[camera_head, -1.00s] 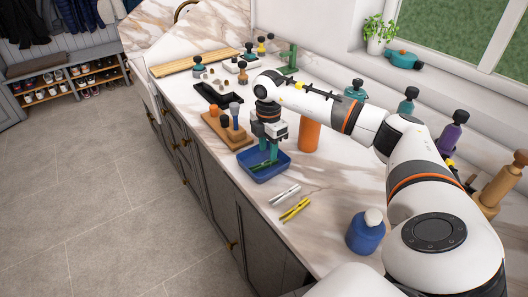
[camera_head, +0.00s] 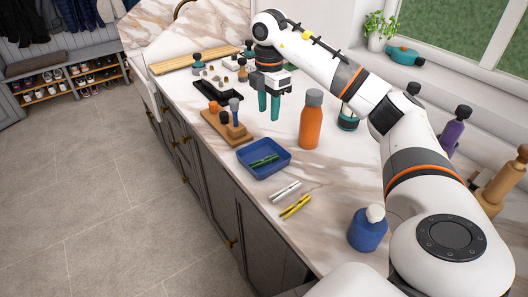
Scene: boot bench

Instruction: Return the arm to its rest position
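My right gripper (camera_head: 269,106) hangs pointing down above the counter, its two teal fingers apart with a gap and nothing between them. It is raised clear of the blue tray (camera_head: 283,150), a little beyond it in the view. A dark green slim item (camera_head: 264,161) lies in the tray, apart from the fingers. My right arm reaches in from the lower right. My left gripper is not in view.
An orange bottle (camera_head: 311,122) stands close to the right of the gripper. A wooden block with upright handles (camera_head: 223,127) is to its left. Silver (camera_head: 285,191) and yellow (camera_head: 295,206) slim items and a blue bottle (camera_head: 366,232) are nearer on the marble counter.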

